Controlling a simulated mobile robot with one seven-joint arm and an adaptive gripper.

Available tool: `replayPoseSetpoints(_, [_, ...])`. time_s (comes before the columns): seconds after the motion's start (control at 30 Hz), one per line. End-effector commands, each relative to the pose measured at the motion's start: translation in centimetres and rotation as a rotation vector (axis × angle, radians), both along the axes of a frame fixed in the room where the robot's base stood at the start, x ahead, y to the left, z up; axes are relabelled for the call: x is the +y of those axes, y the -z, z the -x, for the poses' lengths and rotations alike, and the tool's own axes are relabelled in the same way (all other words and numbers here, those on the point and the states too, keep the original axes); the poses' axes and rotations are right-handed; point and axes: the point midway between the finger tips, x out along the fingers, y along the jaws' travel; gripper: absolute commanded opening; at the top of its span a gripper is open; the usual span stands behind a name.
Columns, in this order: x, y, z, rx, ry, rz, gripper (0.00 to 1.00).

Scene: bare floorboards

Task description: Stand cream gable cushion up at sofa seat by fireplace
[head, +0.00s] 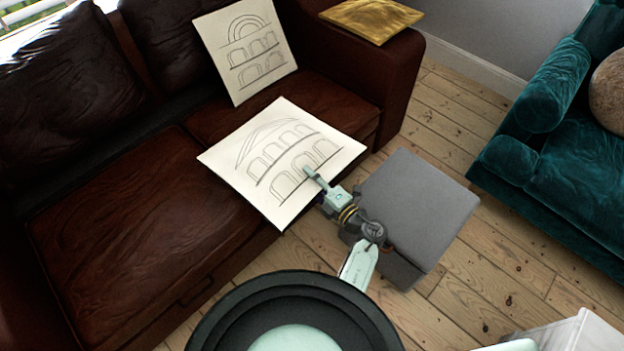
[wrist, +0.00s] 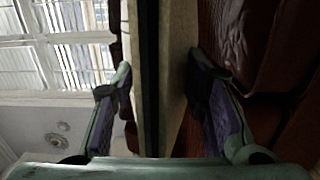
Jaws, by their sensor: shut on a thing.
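The cream gable cushion (head: 262,158) is a flat square with a line drawing of a triangular gable over arches. My gripper (head: 313,176) is shut on its near right edge in the head view. The cushion lies roughly flat, slightly tilted, over the front of the brown leather sofa's seat (head: 110,240); I cannot tell whether it touches the seat. In the wrist view the cushion (wrist: 178,80) is seen edge-on between the two fingers of my gripper (wrist: 160,85). No fireplace is in view.
A second cream cushion with a round arch drawing (head: 250,50) leans at the sofa's back. A gold cushion (head: 370,18) lies on the sofa arm. A grey square thing (head: 425,195) is beside my arm. A teal sofa (head: 570,170) stands right, with bare floorboards (head: 440,110) between.

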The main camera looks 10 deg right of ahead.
Motion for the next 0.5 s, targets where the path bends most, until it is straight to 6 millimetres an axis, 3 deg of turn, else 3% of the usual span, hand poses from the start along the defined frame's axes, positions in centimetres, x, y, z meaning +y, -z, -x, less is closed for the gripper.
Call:
replayPoseSetpoints(0.03, [0.0,-1.7,0.0,-0.003,0.0,-0.001,0.02])
replayPoseSetpoints(0.5, [0.0,-7.8,0.0,-0.006,0.0,0.001,0.02])
